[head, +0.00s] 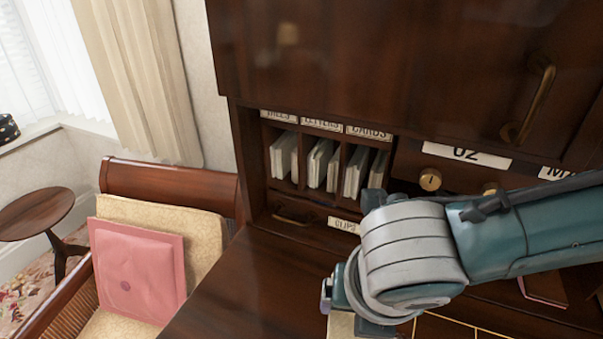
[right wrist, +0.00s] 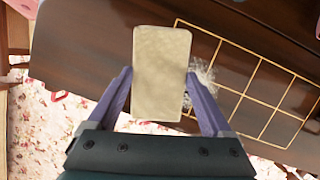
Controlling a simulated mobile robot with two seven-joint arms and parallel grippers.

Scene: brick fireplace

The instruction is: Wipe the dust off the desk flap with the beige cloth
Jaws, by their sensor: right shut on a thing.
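The beige cloth (right wrist: 160,95) is a flat, rectangular pad between the purple fingers of my right gripper (right wrist: 158,76), which is shut on it. The desk flap (right wrist: 90,50) is dark glossy wood with a gold-lined grid. A whitish, stringy patch of dust (right wrist: 204,84) lies on the flap against the right side of the cloth, partly behind the finger. In the head view my right arm hides most of the flap (head: 250,285); only a sliver of the cloth (head: 342,325) shows below the gripper. I cannot tell whether the cloth touches the flap. My left gripper is out of view.
Behind the flap stands the desk's cabinet, with labelled pigeonholes (head: 318,165) holding envelopes, a brass-knobbed drawer (head: 430,180) and a handled door above. A chair with a pink cushion (head: 138,270) stands at the left. A small round table (head: 35,213) is farther left.

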